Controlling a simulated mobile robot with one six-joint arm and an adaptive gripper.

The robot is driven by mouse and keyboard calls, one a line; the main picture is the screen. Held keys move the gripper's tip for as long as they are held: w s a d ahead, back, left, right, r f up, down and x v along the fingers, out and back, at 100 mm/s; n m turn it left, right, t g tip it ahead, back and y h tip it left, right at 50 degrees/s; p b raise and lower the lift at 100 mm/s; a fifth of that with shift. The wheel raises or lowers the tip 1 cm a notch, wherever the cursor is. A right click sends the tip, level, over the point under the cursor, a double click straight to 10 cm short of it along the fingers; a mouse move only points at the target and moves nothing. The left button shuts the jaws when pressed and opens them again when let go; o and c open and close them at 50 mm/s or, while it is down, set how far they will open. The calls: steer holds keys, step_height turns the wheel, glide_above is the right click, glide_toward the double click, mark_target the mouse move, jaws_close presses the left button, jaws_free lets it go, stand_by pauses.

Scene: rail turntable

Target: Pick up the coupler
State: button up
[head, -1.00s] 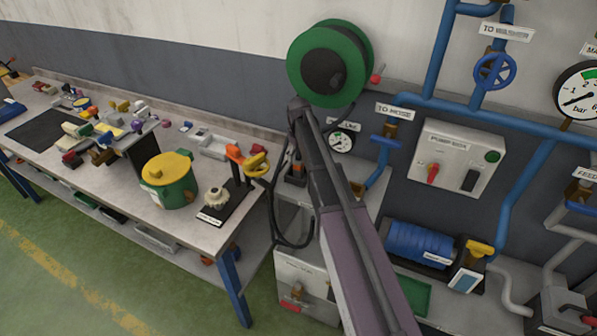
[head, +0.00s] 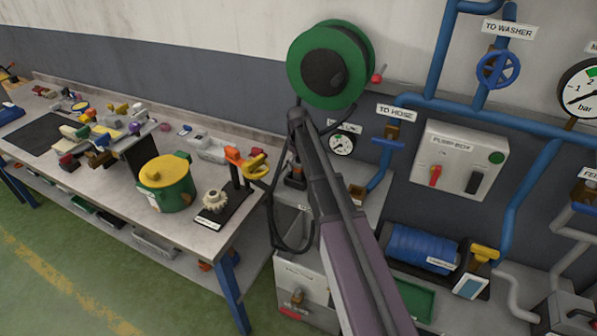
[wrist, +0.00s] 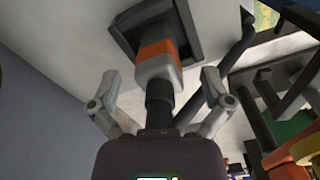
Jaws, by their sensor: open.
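The coupler (wrist: 157,62), which I take to be the grey block with an orange band and a dark neck, stands in a dark square holder (wrist: 170,20) on a light surface in the wrist view. In the head view a small orange and dark part (head: 296,172) beside my arm looks like the same piece, partly hidden. My gripper (wrist: 160,76) is open, with one finger on each side of the coupler and gaps between. The dark neck points towards my palm. My gripper cannot be made out in the head view.
A workbench (head: 190,233) at left holds a green pot with yellow lid (head: 166,183), a pale gear (head: 214,202) and an orange-and-yellow stand (head: 246,163). A green reel (head: 330,64) hangs above.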

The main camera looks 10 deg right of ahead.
jaws_close()
steer(key=shift+r, duration=0.15)
stand_by(0.4)
step_height(320, 180, up, 10)
steer(key=p, duration=1)
stand_by(0.5)
